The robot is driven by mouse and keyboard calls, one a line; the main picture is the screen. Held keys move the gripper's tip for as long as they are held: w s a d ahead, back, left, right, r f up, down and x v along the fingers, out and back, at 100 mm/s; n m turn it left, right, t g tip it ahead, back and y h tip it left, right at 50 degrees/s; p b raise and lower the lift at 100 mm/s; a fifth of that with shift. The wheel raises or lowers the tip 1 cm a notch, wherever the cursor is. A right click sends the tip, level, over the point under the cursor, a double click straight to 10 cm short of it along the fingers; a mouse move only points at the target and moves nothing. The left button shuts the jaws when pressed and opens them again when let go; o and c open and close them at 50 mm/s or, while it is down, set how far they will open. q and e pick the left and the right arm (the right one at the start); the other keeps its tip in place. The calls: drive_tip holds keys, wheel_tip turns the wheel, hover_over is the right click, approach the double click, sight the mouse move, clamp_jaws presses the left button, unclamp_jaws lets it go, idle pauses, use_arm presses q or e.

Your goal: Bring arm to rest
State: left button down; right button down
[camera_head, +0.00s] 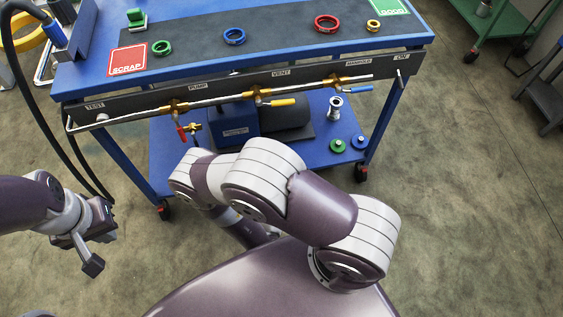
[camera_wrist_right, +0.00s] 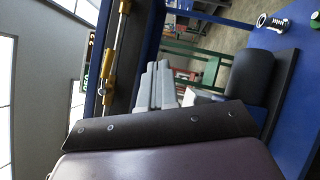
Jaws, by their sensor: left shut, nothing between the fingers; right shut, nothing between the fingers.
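My left gripper (camera_head: 90,262) hangs at the left of the head view, over bare floor in front of the cart. It is shut and holds nothing. My right arm (camera_head: 265,185) is folded across the middle of the head view, in front of the cart. Its gripper is hidden there. In the right wrist view my right gripper (camera_wrist_right: 158,85) shows as pale grey fingers lying together, shut and empty, at the level of the cart's lower parts.
A blue cart (camera_head: 88,80) carries rings on a dark mat, a SCRAP plate (camera_head: 128,61) and a GOOD plate (camera_head: 390,6). A pipe with red, yellow and blue levers runs along its front. A pump (camera_head: 236,122) stands below.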

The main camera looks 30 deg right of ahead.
use_arm(q)
drive_tip(key=shift+s+a+f, duration=0.2)
drive_tip(key=shift+s+a, duration=0.05)
use_arm(e)
drive_tip(key=shift+s+a+f, duration=0.1)
drive_tip(key=shift+s+f, duration=0.15)
drive_tip(key=shift+s, duration=0.15)
